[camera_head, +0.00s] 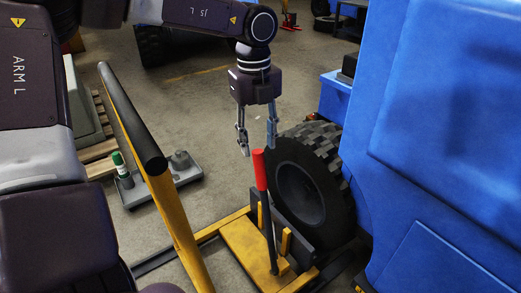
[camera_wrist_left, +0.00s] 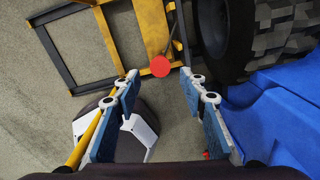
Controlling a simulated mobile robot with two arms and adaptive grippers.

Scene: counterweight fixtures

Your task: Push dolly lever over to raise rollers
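The dolly lever (camera_head: 267,225) is a dark rod with a red grip (camera_head: 260,170), standing nearly upright on the yellow dolly (camera_head: 247,249). The dolly sits on the floor against a black tyre (camera_head: 306,187) of the blue vehicle. My left gripper (camera_head: 258,152) is open and empty, pointing down just above the red grip. In the left wrist view the red grip's round end (camera_wrist_left: 160,66) shows beyond the fingertips (camera_wrist_left: 172,74), centred near the gap between them. I see no contact. My right gripper is not in view.
The blue vehicle body (camera_head: 440,150) fills the right side. A yellow bar with a black end (camera_head: 170,210) rises at left of the dolly. A grey tray (camera_head: 165,188) with a green and white bottle (camera_head: 122,168) lies on the floor behind it. Open floor lies beyond.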

